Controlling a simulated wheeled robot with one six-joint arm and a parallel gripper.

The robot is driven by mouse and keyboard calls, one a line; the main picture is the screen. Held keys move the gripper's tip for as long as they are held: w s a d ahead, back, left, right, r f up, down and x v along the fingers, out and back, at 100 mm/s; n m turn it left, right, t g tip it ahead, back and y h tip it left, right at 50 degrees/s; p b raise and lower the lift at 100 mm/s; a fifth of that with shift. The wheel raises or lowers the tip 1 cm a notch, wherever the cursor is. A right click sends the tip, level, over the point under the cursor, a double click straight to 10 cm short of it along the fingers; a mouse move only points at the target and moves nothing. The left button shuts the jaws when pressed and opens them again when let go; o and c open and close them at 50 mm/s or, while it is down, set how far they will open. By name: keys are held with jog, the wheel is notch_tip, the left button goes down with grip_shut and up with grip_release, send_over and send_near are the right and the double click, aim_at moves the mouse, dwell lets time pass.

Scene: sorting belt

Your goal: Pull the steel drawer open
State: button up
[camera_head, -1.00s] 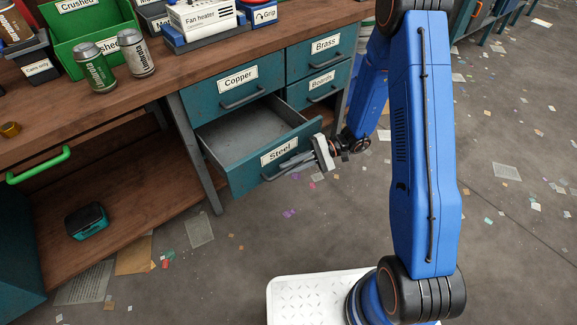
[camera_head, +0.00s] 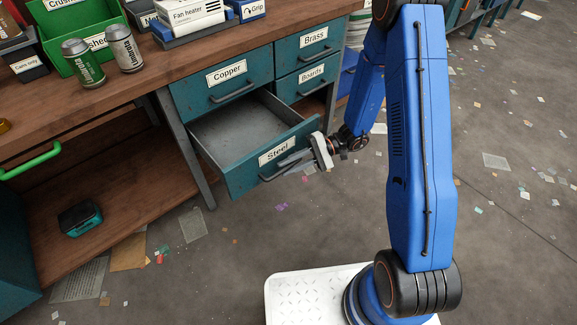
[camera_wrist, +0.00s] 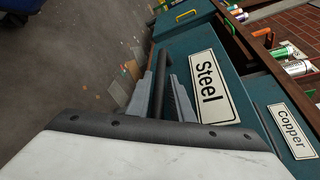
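The steel drawer (camera_head: 232,171) is a teal drawer with a white "Steel" label, below the "Copper" drawer. It stands well out of the cabinet, and its grey inside looks empty. My gripper (camera_head: 286,166) is at its front from the right, with its fingers around the dark bar handle (camera_head: 268,178). In the wrist view, the handle (camera_wrist: 160,75) runs between the two grey fingers of my gripper (camera_wrist: 161,92), which look closed on it. The "Steel" label (camera_wrist: 210,90) is just right of the fingers.
The closed Copper drawer (camera_head: 226,88) is above, with Brass (camera_head: 315,46) and Boards (camera_head: 312,79) drawers to the right. Cans, a green bin (camera_head: 67,32) and boxes stand on the wooden bench top (camera_head: 150,80). The floor in front has only flat scraps.

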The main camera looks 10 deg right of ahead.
jog(key=v, duration=1.7)
jog(key=shift+d, duration=0.15)
jog(key=shift+r, duration=0.1)
jog(key=s+d+r+n+t+h, duration=0.1)
jog(key=s+r+t+h, duration=0.3)
jog(key=s+r, duration=0.9)
jog(key=s+d+r+n+t+h, duration=0.2)
jog(key=s+d+r+t+h, duration=0.2)
jog(key=s+r+h, duration=0.7)
jog(key=shift+s+d+r+t, duration=0.35)
jog(key=shift+s+r+t, duration=0.15)
jog(key=shift+s+r, duration=0.7)
jog(key=shift+s+f, duration=0.2)
